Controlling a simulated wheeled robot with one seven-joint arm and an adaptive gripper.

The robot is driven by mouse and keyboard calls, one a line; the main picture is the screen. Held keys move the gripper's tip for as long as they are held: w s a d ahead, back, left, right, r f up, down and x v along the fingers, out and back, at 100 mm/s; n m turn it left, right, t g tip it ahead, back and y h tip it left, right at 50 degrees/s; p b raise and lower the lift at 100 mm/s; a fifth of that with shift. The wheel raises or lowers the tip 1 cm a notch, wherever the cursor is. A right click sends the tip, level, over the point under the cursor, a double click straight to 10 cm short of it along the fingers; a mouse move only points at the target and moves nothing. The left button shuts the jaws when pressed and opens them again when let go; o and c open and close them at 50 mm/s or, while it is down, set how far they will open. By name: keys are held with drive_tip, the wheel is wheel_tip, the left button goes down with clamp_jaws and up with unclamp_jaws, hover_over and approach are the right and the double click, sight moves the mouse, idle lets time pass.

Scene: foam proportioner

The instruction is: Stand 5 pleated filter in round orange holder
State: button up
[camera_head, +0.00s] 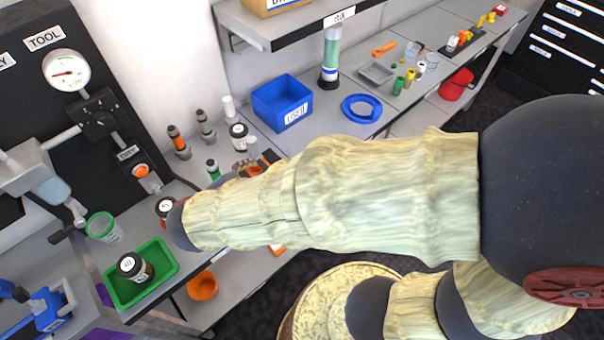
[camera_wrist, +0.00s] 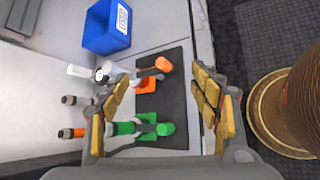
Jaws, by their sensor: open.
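Several dark cylinders with round white-labelled tops show in the head view: one in the green tray (camera_head: 131,267), one beside my arm's end (camera_head: 165,206), one near the back wall (camera_head: 239,131). Their labels are too small to read surely, so I cannot tell which is the 5 filter. My gripper (camera_wrist: 160,106) is open and empty in the wrist view, above a dark mat (camera_wrist: 177,100) with green and orange parts. My arm hides part of the bench in the head view.
A blue bin (camera_head: 282,102) stands at the back, also in the wrist view (camera_wrist: 106,27). Upright fittings (camera_head: 179,142) stand by the wall. A green-rimmed cup (camera_head: 103,228) is behind the green tray.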

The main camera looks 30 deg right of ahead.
drive_tip(key=s+d+r+m+y, duration=0.3)
drive_tip(key=s+r+m, duration=0.2)
drive_tip(key=m, duration=0.4)
drive_tip(key=s+d+r+m+g+y, duration=0.1)
drive_tip(key=s+d+r+m+y, duration=0.2)
drive_tip(key=m, duration=0.6)
wheel_tip(320, 180, up, 2)
drive_tip(key=shift+s+d+r+m+y, duration=0.25)
drive_tip(key=shift+s+d+y, duration=0.2)
drive_tip(key=shift+s, duration=0.75)
drive_tip(key=shift+c, duration=0.2)
